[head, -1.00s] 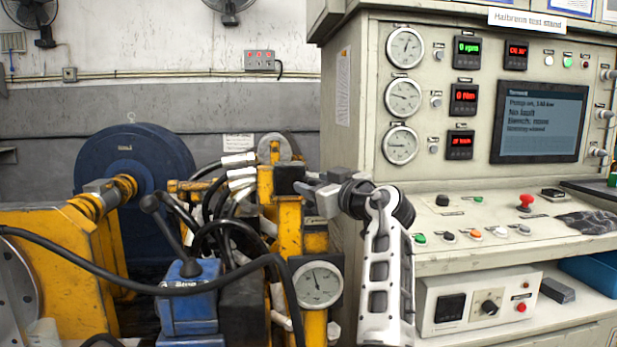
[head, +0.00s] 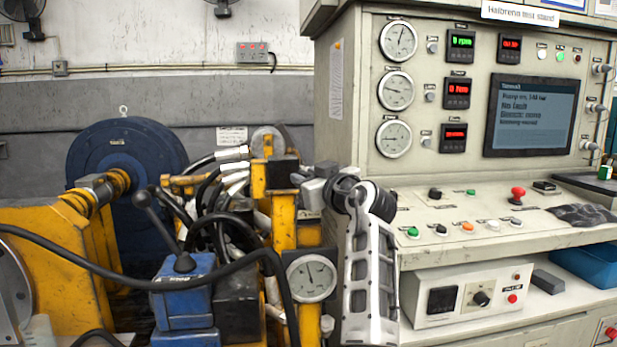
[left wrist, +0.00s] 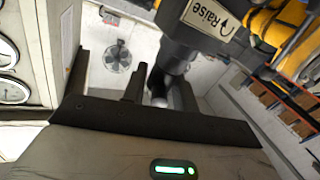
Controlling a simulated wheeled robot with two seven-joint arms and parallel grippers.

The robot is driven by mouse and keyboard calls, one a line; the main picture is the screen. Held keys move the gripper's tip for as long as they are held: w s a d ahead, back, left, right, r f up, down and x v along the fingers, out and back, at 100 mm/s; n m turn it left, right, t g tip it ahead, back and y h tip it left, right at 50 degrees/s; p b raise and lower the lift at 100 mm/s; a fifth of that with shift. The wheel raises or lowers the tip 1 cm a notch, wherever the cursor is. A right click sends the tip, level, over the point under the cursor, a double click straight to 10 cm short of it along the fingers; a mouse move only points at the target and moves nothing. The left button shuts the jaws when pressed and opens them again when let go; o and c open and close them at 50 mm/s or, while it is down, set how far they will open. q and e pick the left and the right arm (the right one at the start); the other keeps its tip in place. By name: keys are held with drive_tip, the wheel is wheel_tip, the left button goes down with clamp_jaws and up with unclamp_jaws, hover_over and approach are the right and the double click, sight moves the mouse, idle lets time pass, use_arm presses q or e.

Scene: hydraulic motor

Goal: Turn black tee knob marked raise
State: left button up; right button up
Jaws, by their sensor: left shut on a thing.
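A dark grey valve block (left wrist: 187,38) with a "Raise" label (left wrist: 205,17) fills the top of the left wrist view. The black tee knob (left wrist: 158,82) sticks out below it, partly hidden by the fingers. My left gripper (left wrist: 156,92) is shut on the knob there. In the head view my left gripper (head: 306,181) reaches left to the dark block (head: 283,171) on the yellow post; the knob is too small and covered to make out. My right gripper is in neither view.
A pressure gauge (head: 311,278) sits just below my gripper. Black hoses (head: 225,225) and a blue lever box (head: 183,285) crowd the left. The test stand console (head: 470,215), with buttons and a red knob (head: 517,194), stands close on the right.

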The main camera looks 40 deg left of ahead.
use_arm(q)
drive_tip(key=m+t+p, duration=0.1)
drive_tip(key=m+t+h+p, duration=0.1)
drive_tip(key=t, duration=0.1)
drive_tip(key=shift+s+r, duration=0.15)
drive_tip(key=shift+r, duration=0.05)
drive_tip(key=m+t+h+p, duration=0.1)
drive_tip(key=m+t+p, duration=0.1)
drive_tip(key=p, duration=0.1)
drive_tip(key=shift+h+p, duration=0.35)
drive_tip(key=shift+h, duration=0.05)
drive_tip(key=shift+f+m+t+h+p, duration=0.15)
drive_tip(key=shift+m+t+h+p, duration=0.55)
drive_tip(key=shift+t+p, duration=0.35)
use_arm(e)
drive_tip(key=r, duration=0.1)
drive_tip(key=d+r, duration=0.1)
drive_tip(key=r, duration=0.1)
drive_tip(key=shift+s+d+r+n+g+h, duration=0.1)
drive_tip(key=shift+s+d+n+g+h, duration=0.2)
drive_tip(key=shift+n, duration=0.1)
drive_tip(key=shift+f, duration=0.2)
use_arm(q)
drive_tip(key=shift+f, duration=0.1)
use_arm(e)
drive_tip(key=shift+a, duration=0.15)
use_arm(q)
drive_tip(key=o, duration=0.9)
